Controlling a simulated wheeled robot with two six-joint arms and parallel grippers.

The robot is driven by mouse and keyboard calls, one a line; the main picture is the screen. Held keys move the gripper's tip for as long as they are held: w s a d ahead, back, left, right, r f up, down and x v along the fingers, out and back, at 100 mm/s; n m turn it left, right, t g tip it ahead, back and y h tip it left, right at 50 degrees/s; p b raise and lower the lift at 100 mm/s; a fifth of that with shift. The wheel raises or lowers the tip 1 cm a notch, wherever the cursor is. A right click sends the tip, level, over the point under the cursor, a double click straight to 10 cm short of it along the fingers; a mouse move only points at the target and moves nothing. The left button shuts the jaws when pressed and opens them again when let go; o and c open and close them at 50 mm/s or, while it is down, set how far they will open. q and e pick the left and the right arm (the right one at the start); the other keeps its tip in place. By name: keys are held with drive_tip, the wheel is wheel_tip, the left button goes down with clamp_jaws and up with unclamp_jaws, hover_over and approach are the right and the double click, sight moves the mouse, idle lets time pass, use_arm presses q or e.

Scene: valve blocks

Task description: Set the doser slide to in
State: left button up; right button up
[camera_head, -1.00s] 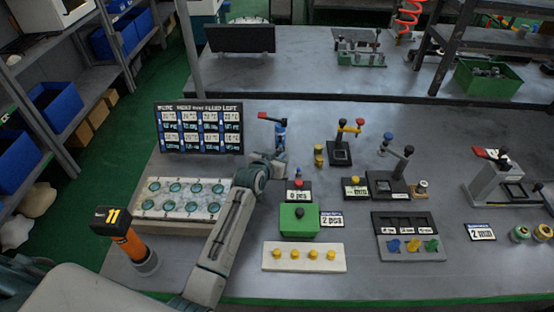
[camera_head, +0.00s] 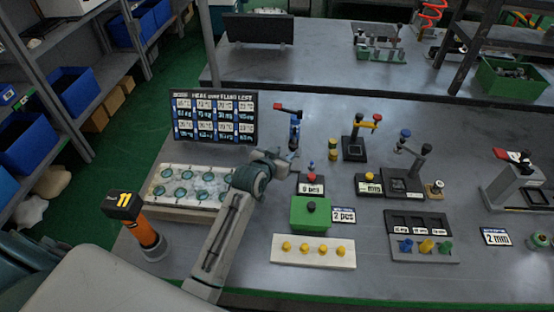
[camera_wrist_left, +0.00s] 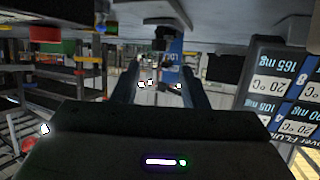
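A slim blue upright device with a red-tipped lever (camera_head: 294,128) stands behind my left gripper. No label readable here identifies it as the doser, and I cannot tell its slide's position. My left gripper (camera_head: 282,157) is low over the bench, close in front of this device; contact cannot be told. In the left wrist view the two fingers (camera_wrist_left: 158,88) stand apart, with a blue lettered upright part (camera_wrist_left: 172,62) ahead of them. My right gripper is not in view.
A green block (camera_head: 311,214), a yellow-knobbed strip (camera_head: 313,251) and a lever stand (camera_head: 356,145) are to the right. An orange post (camera_head: 144,232) stands at front left.

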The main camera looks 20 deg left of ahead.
use_arm(q)
drive_tip(key=shift+v, duration=2.1)
drive_tip(key=shift+r, duration=0.1)
